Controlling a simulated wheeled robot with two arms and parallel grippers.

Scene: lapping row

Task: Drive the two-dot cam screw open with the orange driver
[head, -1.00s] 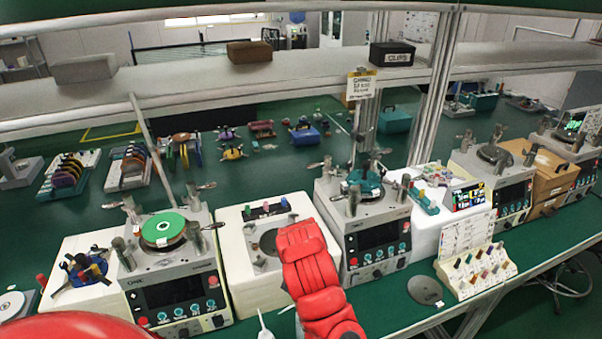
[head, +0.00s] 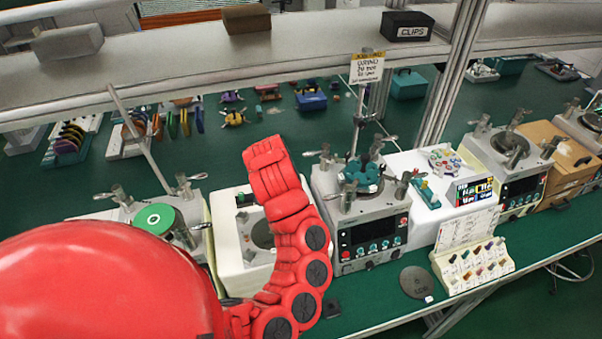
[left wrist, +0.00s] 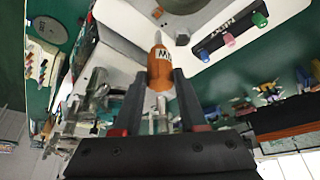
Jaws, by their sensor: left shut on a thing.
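In the left wrist view my left gripper (left wrist: 160,88) is shut on the orange driver (left wrist: 160,68), whose handle carries a partly readable label starting with M. The handle stands between the two dark fingers. In the head view my red left arm rises over the white stand (head: 228,238), and the gripper and driver are hidden. A lapping machine (head: 372,232) with a teal fixture (head: 364,175) on top stands right of the arm. I cannot make out the two-dot cam screw in either view. My right gripper is not in view.
Another machine with a green disc (head: 154,217) is at left. A dark round plate (head: 415,283) and a peg board (head: 472,268) lie right. A CLIPS box (head: 407,27) sits on the shelf.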

